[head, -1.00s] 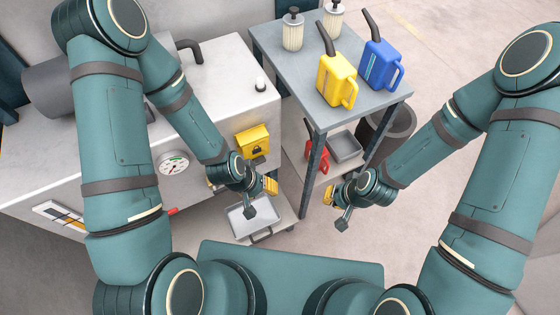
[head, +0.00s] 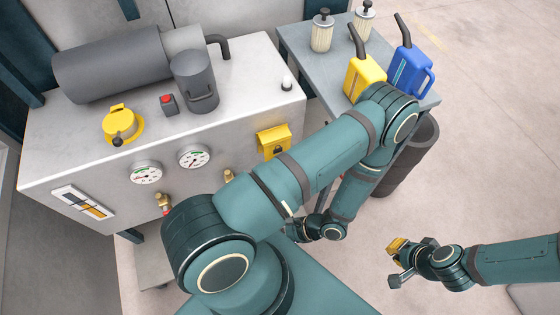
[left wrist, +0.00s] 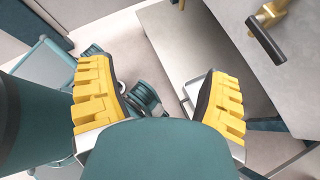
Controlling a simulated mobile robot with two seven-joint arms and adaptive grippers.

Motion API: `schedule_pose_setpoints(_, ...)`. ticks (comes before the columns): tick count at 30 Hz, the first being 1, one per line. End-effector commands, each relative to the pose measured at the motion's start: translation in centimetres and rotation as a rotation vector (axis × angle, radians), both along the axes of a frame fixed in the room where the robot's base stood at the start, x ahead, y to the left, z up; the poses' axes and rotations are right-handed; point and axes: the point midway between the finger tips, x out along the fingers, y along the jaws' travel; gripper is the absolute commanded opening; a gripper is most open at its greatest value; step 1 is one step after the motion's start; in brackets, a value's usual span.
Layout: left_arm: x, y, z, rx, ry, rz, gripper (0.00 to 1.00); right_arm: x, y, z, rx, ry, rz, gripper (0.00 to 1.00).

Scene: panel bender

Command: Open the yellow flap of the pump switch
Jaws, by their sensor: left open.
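The pump switch's yellow flap (head: 274,141) is on the front of the grey machine, near its right corner in the head view. It looks closed. My left arm passes just below and to the right of it. My left gripper (left wrist: 162,105) is open in the left wrist view, with nothing between its yellow fingers. In the head view it is low, below the flap, and its fingers are mostly hidden by my arm.
The machine top (head: 240,100) carries a motor, a grey jug and a yellow cap. Gauges (head: 194,156) and brass valves (head: 162,200) are on its front. A cart (head: 297,40) with yellow and blue cans stands at right. A dark bin (head: 415,155) is beside it.

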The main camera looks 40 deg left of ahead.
Motion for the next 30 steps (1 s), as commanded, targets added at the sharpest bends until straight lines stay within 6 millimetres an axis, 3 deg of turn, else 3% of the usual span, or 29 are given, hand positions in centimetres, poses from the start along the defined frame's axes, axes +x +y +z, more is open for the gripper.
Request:
schedule_pose_setpoints(3,2.8,3.2,-0.6,0.191,0.023,-0.313,0.78,0.0,0.0,-0.3,0.001,0.001,0.002,0.0)
schedule_pose_setpoints(6,6.1,4.6,-0.7,0.338,0.002,-0.56,0.78,-0.1,0.1,-0.4,0.001,0.002,0.003,0.0)
schedule_pose_setpoints(13,12.2,3.8,-0.6,0.563,-0.101,-0.965,0.78,-0.2,0.1,-0.6,0.001,0.004,0.004,0.0)
schedule_pose_setpoints(20,14.1,3.3,-0.5,0.624,-0.149,-1.079,0.78,-0.2,0.0,-0.7,0.001,0.005,0.004,0.0)
schedule_pose_setpoints(30,16.5,8.3,-0.5,0.623,-0.146,-1.073,0.78,-0.2,0.0,-0.7,0.001,0.005,0.004,0.0)
